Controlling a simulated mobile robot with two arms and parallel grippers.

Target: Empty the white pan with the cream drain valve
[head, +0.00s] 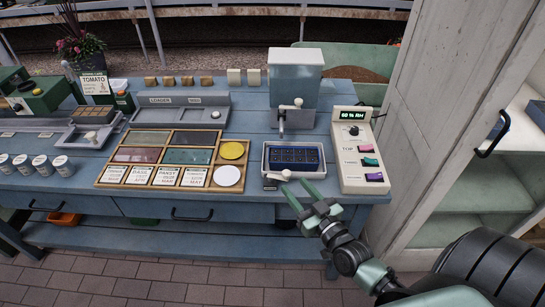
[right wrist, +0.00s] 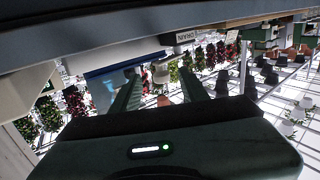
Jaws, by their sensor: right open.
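The white pan (head: 267,160) sits on the blue bench, and a dark blue tray with several cells (head: 293,158) sits in it. The small cream drain valve (head: 278,176) is at the pan's front edge. My right gripper (head: 300,188) is open just in front of the pan, with its fingers pointing towards the valve. In the right wrist view, a pale knob (right wrist: 160,75) shows between the spread fingers (right wrist: 160,88), near a DRAIN label (right wrist: 194,35). I cannot tell whether either finger touches it. No water level shows. My left gripper is out of view.
A tank with a tap (head: 296,82) stands behind the pan. A cream control box (head: 350,150) reading 60 % RH is close on the right. A wooden divided tray (head: 170,160) lies to the left. A pale cabinet (head: 425,110) bounds the right side.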

